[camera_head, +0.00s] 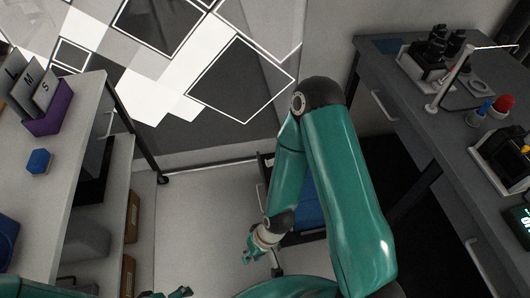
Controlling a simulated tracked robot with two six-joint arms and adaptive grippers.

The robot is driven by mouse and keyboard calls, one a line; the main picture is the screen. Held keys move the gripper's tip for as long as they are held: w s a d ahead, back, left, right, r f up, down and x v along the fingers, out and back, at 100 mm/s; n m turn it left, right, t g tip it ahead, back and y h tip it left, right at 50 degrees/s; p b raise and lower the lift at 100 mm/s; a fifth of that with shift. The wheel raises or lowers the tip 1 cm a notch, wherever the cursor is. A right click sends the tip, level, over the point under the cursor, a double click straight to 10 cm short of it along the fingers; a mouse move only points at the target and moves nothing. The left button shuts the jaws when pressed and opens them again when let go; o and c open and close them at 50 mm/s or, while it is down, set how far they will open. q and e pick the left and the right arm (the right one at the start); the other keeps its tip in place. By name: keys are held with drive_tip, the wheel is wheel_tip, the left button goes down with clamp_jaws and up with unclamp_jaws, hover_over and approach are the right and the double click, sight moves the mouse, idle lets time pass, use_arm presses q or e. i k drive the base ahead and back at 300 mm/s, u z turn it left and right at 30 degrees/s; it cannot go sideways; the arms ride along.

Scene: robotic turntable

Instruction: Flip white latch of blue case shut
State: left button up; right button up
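A blue object (307,208) shows low behind my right arm, in or on a dark frame; my arm covers much of it, and I cannot tell if it is the blue case. No white latch can be made out. My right gripper (249,256) hangs low in the middle, pointing down and left, apart from the tables; its fingers are too small to tell if open or shut. Teal finger parts of my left gripper (168,294) show at the bottom edge, mostly cut off.
The left shelf unit (88,125) carries a purple holder (48,117) with lettered cards, a small blue block (39,161) and a blue piece (7,240) at the edge. The right table (408,110) holds several devices and a red knob (503,104).

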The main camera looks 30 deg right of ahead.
sight(269, 163)
drive_tip(key=k, duration=1.25)
drive_tip(key=z, duration=0.45)
drive_tip(key=i, duration=1.1)
drive_tip(key=z, duration=0.7)
drive_tip(key=i, duration=0.55)
drive_tip(key=u, duration=0.05)
